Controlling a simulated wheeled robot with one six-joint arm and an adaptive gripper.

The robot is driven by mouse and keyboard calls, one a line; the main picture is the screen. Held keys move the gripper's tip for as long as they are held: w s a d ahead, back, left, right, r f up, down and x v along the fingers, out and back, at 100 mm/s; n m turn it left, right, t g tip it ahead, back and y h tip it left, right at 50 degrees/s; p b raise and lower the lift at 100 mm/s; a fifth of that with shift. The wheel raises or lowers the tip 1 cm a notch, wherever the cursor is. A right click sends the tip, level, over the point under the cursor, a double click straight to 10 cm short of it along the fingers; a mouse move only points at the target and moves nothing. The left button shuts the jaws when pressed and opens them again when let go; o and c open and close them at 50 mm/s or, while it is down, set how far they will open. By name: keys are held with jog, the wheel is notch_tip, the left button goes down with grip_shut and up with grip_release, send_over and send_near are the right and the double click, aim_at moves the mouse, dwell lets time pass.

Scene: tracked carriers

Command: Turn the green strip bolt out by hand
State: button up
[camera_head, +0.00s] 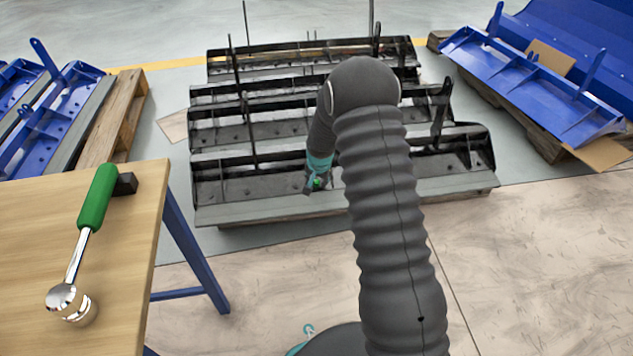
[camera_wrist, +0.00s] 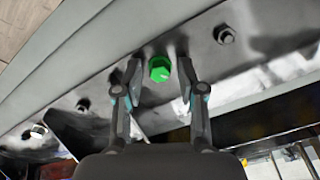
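The green strip bolt (camera_wrist: 160,69) has a hex head and sits in the grey metal strip in the wrist view. It lies between the two fingertips of my gripper (camera_wrist: 158,72). The fingers are apart, with a visible gap on each side of the bolt head. In the head view the green bolt (camera_head: 317,183) is a small spot at my gripper (camera_head: 314,184), at the front strip of the nearest black carrier (camera_head: 240,170). How far the fingertips reach along the bolt I cannot tell.
Plain bolts (camera_wrist: 224,34) sit along the same strip. A wooden table (camera_head: 130,225) at left bears a green-handled ratchet wrench (camera_head: 98,200). Blue carriers (camera_head: 530,85) stand on pallets at both sides. The floor at front right (camera_head: 540,260) is clear.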

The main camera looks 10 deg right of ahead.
grip_shut()
jog(key=n, duration=0.8)
jog(key=shift+n, duration=0.4)
jog(key=shift+o, duration=1.1)
grip_release()
jog(key=shift+r, duration=0.15)
